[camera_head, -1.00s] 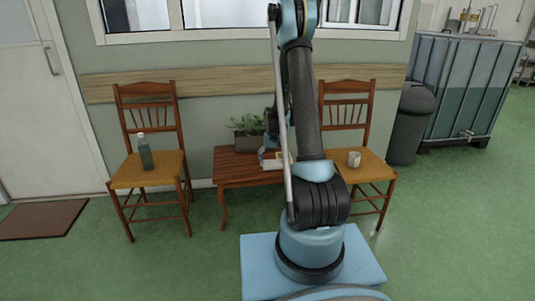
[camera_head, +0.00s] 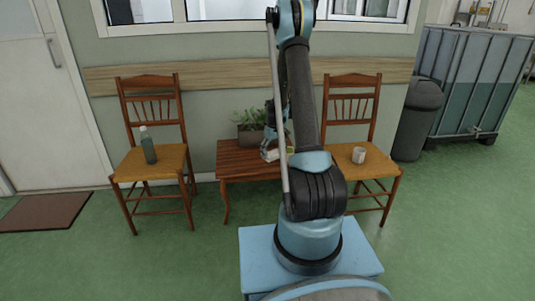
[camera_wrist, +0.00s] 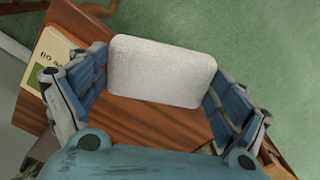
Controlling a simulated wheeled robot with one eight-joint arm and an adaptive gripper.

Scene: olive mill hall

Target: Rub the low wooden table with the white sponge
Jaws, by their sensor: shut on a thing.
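The low wooden table (camera_head: 235,163) stands against the wall between two chairs, its right part hidden behind my arm. Its reddish-brown top (camera_wrist: 140,117) also shows in the wrist view, below the sponge. The white sponge (camera_wrist: 162,72) is a pale rounded block between the blue fingers of my gripper (camera_wrist: 157,85), which is shut on it. In the head view my gripper (camera_head: 276,143) is low over the table, partly hidden by my arm. I cannot tell whether the sponge touches the tabletop.
A plant in a box (camera_head: 250,130) stands at the table's back. A bottle (camera_head: 148,145) stands on the left chair (camera_head: 165,165), a mug (camera_head: 359,155) on the right chair (camera_head: 378,163). Green floor is open in front.

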